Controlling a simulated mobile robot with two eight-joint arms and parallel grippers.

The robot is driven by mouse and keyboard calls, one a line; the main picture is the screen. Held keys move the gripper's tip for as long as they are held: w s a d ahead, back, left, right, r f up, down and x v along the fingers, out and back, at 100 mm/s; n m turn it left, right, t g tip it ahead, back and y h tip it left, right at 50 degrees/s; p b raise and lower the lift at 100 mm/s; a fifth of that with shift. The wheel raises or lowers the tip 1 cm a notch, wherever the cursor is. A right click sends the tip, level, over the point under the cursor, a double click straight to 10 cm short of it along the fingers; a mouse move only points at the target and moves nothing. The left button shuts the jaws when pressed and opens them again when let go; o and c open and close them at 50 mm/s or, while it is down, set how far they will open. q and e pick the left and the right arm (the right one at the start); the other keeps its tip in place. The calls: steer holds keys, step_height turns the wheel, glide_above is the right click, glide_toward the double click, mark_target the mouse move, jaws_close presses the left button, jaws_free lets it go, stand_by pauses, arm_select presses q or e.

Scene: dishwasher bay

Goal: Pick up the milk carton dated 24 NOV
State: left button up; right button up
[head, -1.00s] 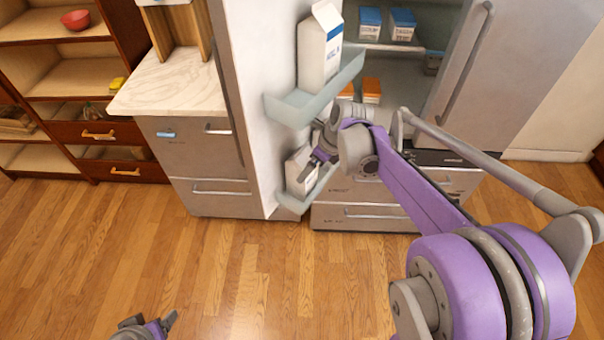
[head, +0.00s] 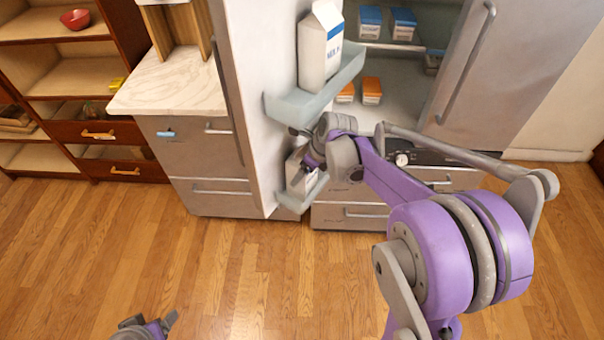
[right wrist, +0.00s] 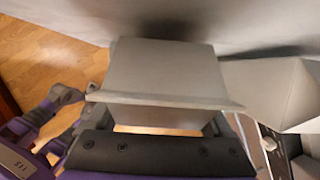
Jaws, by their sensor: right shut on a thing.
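A white milk carton (head: 320,50) with a blue top band and blue lettering stands in the upper door shelf of the open fridge. A second pale carton (head: 294,168) is in the lower door shelf, partly hidden by my right gripper. My right gripper (head: 305,161) is shut on this lower carton. In the right wrist view, the held carton's pale top (right wrist: 165,70) fills the middle, between the fingers. No date is readable on either carton. My left gripper (head: 150,325) is low at the bottom edge, away from the cartons, and its jaw opening is unclear.
The upper door shelf (head: 300,108) juts out just above my right gripper. The lower door shelf (head: 290,202) is beneath it. Blue-topped boxes (head: 403,24) and orange boxes (head: 371,91) stand inside the fridge. The wooden floor in front is clear.

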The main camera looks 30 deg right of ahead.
jaws_close()
steer(key=shift+r, duration=0.15)
